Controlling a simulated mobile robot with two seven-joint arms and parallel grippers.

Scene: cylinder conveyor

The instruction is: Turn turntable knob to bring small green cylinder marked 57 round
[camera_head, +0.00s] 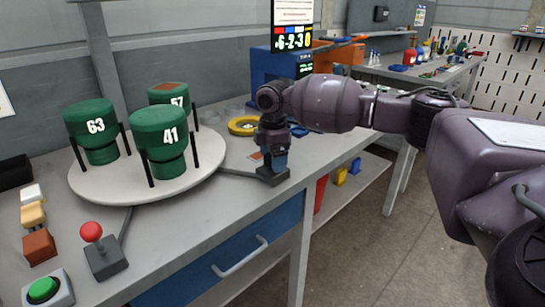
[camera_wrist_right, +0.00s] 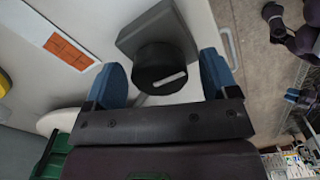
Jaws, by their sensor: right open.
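A white round turntable (camera_head: 190,184) carries three green cylinders. The one marked 57 (camera_head: 171,94) stands at the back, partly hidden, with a brown patch on its top. Cylinder 41 (camera_head: 163,140) stands at the front and cylinder 63 (camera_head: 91,124) at the left. My right gripper (camera_head: 273,160) points down over the knob's dark base (camera_head: 272,178) at the table's front edge. In the right wrist view the round black knob (camera_wrist_right: 158,68), with a white line on it, lies between the open blue fingers (camera_wrist_right: 162,72). I cannot tell whether they touch it. My left gripper is out of view.
A red-balled joystick (camera_head: 92,232), a green button (camera_head: 43,289) and several coloured blocks (camera_head: 39,246) stand at the front left. A yellow ring (camera_head: 243,126) lies behind my right gripper. A blue box (camera_head: 272,70) stands at the back.

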